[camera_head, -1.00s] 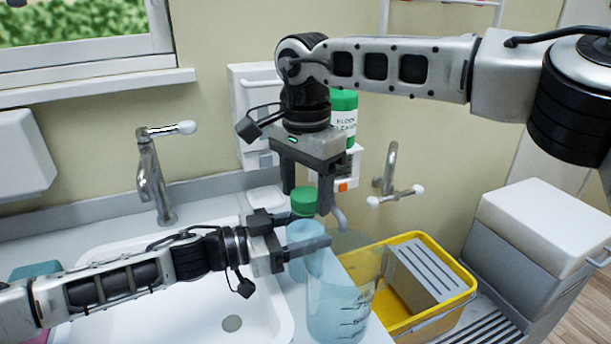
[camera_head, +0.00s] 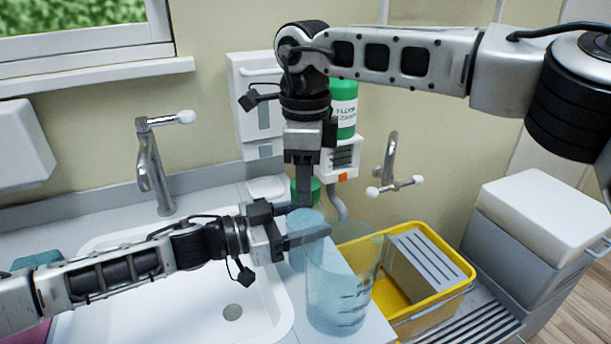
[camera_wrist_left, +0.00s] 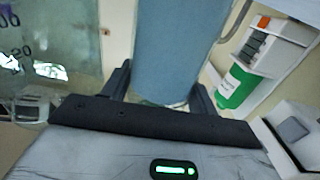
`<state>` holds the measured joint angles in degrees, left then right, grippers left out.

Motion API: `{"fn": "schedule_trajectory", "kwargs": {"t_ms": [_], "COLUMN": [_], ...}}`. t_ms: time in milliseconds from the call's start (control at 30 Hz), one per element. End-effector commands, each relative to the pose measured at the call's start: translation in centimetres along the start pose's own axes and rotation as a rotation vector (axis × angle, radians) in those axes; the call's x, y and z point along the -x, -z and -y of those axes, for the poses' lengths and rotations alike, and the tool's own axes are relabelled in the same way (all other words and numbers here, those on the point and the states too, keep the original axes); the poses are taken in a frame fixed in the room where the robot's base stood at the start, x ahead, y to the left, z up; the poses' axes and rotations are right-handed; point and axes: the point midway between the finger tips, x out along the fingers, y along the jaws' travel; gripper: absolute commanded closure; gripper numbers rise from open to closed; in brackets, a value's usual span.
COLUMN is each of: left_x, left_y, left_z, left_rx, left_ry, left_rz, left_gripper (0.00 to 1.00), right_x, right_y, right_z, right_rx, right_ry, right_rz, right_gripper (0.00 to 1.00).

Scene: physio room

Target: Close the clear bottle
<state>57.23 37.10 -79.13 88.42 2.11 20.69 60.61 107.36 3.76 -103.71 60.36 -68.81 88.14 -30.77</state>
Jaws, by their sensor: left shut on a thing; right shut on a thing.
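The clear bottle (camera_head: 302,222), light blue inside, stands upright on the counter. My left gripper (camera_head: 300,228) is shut around its body from the left. In the left wrist view the bottle (camera_wrist_left: 175,50) fills the space between the fingers. The green cap (camera_head: 315,190) is at the top of the bottle. My right gripper (camera_head: 304,188) points straight down from above and is shut on the cap; one finger hides part of it. I cannot tell how far the cap sits on the neck.
A clear measuring jug (camera_head: 340,300) stands close in front of the bottle. A yellow bucket (camera_head: 440,310) is to the right and a white sink (camera_head: 190,300) to the left. A wall dispenser with a green floor cleaner bottle (camera_head: 345,108) and a tap (camera_head: 388,165) are behind.

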Motion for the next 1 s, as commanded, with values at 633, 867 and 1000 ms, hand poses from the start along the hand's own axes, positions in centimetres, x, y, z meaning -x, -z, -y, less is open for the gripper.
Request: {"fn": "schedule_trajectory", "kwargs": {"t_ms": [633, 867, 1000], "left_x": [-0.01, -0.01, -0.01], "left_y": [0.01, 0.0, 0.01], "left_z": [-0.01, -0.01, -0.01], "left_rx": [-0.001, -0.001, -0.001], "left_ry": [0.0, 0.0, 0.0], "left_rz": [0.0, 0.0, 0.0], "left_gripper": [1.0, 1.0, 1.0], "right_x": [-0.04, -0.03, -0.04], "right_y": [-0.03, -0.03, -0.02], "right_z": [0.0, 0.0, 0.0], "right_rx": [-1.528, -1.539, -1.538], "right_ry": [-0.001, -0.001, -0.001], "right_rz": [0.002, 0.002, 0.001], "right_gripper": [0.86, 0.42, 0.33]}}
